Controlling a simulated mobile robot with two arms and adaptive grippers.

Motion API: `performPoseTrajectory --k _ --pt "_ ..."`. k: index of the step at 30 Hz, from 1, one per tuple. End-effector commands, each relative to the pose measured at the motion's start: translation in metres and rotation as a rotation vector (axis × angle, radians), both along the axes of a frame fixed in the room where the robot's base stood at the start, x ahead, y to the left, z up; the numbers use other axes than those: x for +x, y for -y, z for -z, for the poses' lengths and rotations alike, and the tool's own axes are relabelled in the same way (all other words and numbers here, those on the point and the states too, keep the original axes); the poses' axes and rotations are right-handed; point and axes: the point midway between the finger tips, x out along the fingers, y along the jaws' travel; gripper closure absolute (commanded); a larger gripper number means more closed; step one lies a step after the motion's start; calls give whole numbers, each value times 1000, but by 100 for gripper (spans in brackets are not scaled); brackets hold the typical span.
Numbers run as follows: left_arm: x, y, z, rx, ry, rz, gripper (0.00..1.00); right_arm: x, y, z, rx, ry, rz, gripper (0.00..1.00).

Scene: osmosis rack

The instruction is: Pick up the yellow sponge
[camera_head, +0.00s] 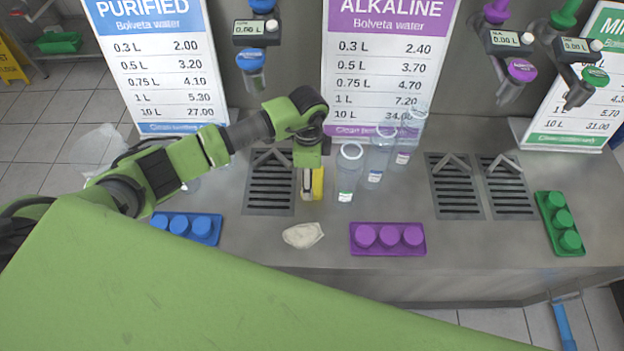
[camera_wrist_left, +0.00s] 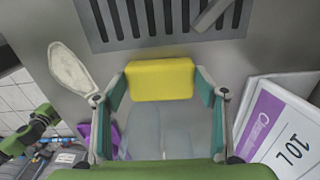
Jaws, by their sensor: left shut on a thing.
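The yellow sponge (camera_head: 318,184) stands near the middle of the steel counter, beside the left drain grate. In the left wrist view the yellow sponge (camera_wrist_left: 160,80) is a block between the two fingertips. My left gripper (camera_head: 309,180) reaches down from above and is shut on the sponge. In the left wrist view the fingers of my left gripper (camera_wrist_left: 162,90) press on both ends of the sponge. I cannot tell whether the sponge touches the counter. My right gripper is not in view.
Clear bottles (camera_head: 349,175) stand just right of the sponge. A crumpled pale cloth (camera_head: 303,235) lies in front. Purple caps (camera_head: 388,238), blue caps (camera_head: 187,228) and green caps (camera_head: 561,223) sit in trays. Price signs (camera_head: 388,65) stand behind.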

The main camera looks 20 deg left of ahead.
Motion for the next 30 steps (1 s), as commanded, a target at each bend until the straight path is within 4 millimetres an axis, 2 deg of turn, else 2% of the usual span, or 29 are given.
performPoseTrajectory --k 7,13,17,23,30 --pt "0 -1 -7 1 0 -1 46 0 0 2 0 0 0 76" --pt "-1 -1 -32 1 1 2 46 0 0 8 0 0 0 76" --pt "-18 -2 -49 1 2 4 46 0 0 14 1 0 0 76" --pt "-52 -4 -90 1 5 5 46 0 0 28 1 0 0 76" --pt "-102 -7 -110 2 0 5 46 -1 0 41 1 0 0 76"
